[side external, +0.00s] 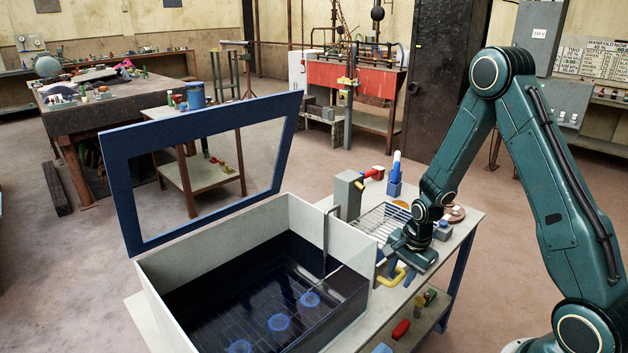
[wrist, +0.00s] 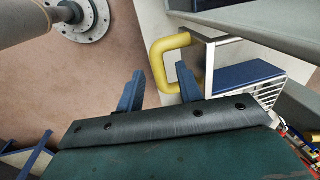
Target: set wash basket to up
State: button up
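The wash tank (side external: 165,270) is a pale open box with dark liquid inside and blue rings on a gridded surface below. I cannot clearly tell the wash basket apart inside it. A yellow handle (side external: 392,277) sticks out at the tank's right side, and it also shows in the wrist view (wrist: 156,62) as a bent loop. My gripper (side external: 399,262) is beside this handle. In the wrist view my two blue fingers (wrist: 160,86) are apart, with the lower end of the handle showing between them. Whether they touch it cannot be told.
The tank's blue-framed lid (side external: 122,190) stands raised at the back left. A wire rack (side external: 378,221), a grey post (side external: 348,195) and a blue bottle holder (side external: 394,189) occupy the bench behind my gripper. A red item (side external: 401,329) lies on the lower shelf.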

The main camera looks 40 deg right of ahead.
jog(key=shift+c, duration=0.5)
grip_shut()
notch_tip(320, 180, up, 13)
jog(key=shift+f, duration=0.2)
jog(key=shift+w, duration=0.15)
jog(key=shift+o, duration=0.5)
grip_release()
jog(key=shift+r, duration=0.1)
